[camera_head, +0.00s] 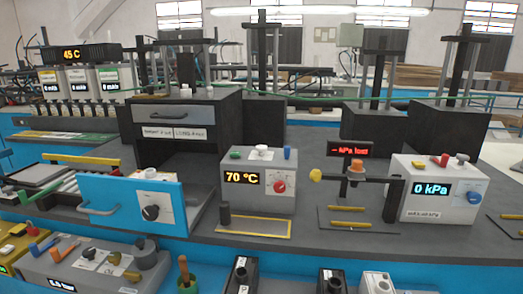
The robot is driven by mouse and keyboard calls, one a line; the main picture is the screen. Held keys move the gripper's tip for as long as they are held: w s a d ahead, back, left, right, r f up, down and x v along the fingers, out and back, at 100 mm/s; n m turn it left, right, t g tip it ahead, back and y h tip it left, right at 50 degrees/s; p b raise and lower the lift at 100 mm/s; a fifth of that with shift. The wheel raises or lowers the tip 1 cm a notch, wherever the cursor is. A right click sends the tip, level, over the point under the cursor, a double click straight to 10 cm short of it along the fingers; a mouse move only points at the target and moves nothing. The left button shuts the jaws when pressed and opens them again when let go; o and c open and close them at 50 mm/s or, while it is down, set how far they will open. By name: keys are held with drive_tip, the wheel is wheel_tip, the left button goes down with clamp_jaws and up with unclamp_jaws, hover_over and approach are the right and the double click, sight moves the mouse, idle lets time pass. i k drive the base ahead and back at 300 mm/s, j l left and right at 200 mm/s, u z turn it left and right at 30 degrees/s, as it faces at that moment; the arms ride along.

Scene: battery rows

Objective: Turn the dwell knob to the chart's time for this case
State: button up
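No knob in the head view carries a legible "dwell" label. A black knob (150,212) sits on a white plate on the blue front panel (105,195) of a pulled-out drawer. A red knob (280,187) is on the grey box reading 70 °C (242,177). A blue knob (473,198) is on the box reading 0 kPa (432,188). Two small labels (190,133) are on the dark cabinet above the drawer; their text is too small to read surely. I cannot make out a time chart. My gripper is not in view.
A thin stand with a yellow knob (315,175) and a red display (350,150) stands between the two boxes. Several units line the lower front edge. Some grey bench top (330,250) is bare.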

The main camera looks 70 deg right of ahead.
sight(260, 148)
drive_tip(key=z, duration=1.55)
